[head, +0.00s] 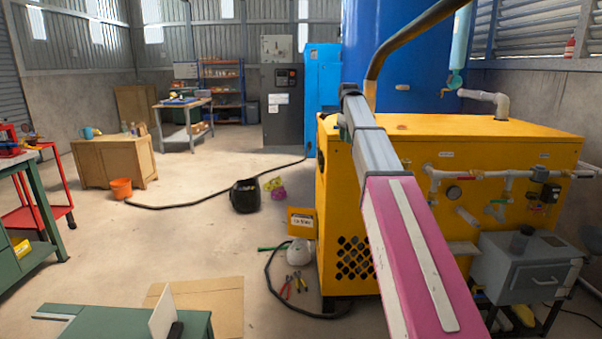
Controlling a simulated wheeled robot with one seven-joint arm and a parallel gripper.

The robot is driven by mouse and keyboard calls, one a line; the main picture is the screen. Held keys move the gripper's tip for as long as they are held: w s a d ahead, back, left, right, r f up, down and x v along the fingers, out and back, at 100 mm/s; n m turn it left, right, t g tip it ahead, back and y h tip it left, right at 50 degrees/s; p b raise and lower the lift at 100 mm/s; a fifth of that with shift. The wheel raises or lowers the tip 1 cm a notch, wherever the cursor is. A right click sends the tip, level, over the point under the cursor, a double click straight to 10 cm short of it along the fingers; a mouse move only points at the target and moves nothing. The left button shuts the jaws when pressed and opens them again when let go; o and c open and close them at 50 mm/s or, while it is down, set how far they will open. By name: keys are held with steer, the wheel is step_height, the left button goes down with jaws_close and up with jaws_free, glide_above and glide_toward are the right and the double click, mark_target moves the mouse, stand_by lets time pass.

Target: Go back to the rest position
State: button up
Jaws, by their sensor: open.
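My arm, with a pink link and silver segments, reaches from the lower right up toward the middle of the head view, in front of the yellow machine (480,140). Its far end is beside the machine's top left corner. I cannot make out the gripper fingers there. Nothing held by my arm can be seen. Whether the arm touches the machine cannot be told from this view.
A blue tank (400,60) rises behind the machine. A black bucket (245,196), a yellow box (301,222) and a hose (190,204) lie on the floor. A green table (195,322) is at the front. Open floor lies left of the machine.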

steer(key=s+f+n, duration=0.2)
steer(key=s+f, duration=0.2)
steer(key=f, duration=0.5)
steer(key=s+f+n, duration=0.2)
steer(key=s+f, duration=0.2)
steer(key=f, duration=0.4)
steer(key=s+f+n, duration=1)
steer(key=s+f, duration=1.8)
steer(key=f, duration=0.1)
steer(key=shift+d+n, duration=0.3)
steer(key=shift+d, duration=0.05)
steer(key=shift+s+f, duration=0.1)
